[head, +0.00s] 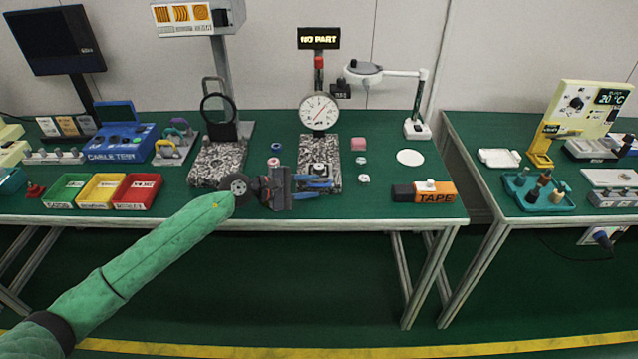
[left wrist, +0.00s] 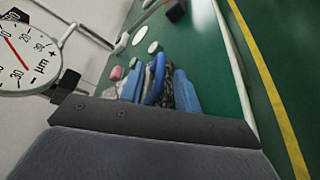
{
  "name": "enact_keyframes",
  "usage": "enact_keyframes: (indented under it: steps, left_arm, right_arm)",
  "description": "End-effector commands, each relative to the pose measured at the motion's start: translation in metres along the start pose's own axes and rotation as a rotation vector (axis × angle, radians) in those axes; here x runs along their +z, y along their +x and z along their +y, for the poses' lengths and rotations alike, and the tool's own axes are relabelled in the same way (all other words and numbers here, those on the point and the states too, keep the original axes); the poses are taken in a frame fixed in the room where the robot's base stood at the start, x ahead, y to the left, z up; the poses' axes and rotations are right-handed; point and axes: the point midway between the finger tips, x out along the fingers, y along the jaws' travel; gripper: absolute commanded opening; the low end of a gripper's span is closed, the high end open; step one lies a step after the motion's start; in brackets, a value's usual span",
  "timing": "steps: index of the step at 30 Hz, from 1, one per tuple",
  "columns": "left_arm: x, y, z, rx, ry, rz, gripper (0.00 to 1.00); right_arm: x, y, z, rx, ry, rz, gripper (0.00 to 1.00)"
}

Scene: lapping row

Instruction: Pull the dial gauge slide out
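The dial gauge (head: 319,112) has a round white face and a red needle, and stands upright on a speckled stone base (head: 333,150). Its face also shows at the left of the left wrist view (left wrist: 22,52). A small slide with a pale part on it (head: 318,169) sits on the base below the dial, partly hidden by my gripper. My left gripper (head: 318,183) is at the front of this base, its blue fingers apart. My right gripper is not in view.
A sign (head: 319,38) above the gauge reads "NO PART". Small rings and discs lie beside the base. The front table edge is close.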

Motion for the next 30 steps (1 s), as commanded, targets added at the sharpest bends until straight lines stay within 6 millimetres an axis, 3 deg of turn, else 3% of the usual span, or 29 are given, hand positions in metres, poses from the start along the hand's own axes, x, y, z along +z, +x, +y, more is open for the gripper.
enact_keyframes:
  steps: [1, 7, 18, 24, 30]
  left_arm:
    - [0.002, 0.007, 0.001, 0.0, -0.001, -0.001, 0.33]
    - [0.001, 0.026, 0.0, 0.0, -0.001, -0.001, 0.33]
    - [0.0, 0.031, -0.001, 0.0, 0.0, 0.0, 0.33]
    - [0.0, 0.031, -0.001, 0.0, 0.0, 0.0, 0.0]
    - [0.0, 0.031, -0.002, -0.001, -0.001, 0.0, 0.0]
  right_arm:
    - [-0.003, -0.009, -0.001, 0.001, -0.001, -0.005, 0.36]
    - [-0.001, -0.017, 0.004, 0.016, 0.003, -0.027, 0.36]
    - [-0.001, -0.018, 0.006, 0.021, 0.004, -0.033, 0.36]
    - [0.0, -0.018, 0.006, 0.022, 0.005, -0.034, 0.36]
    - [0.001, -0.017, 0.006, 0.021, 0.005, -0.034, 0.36]
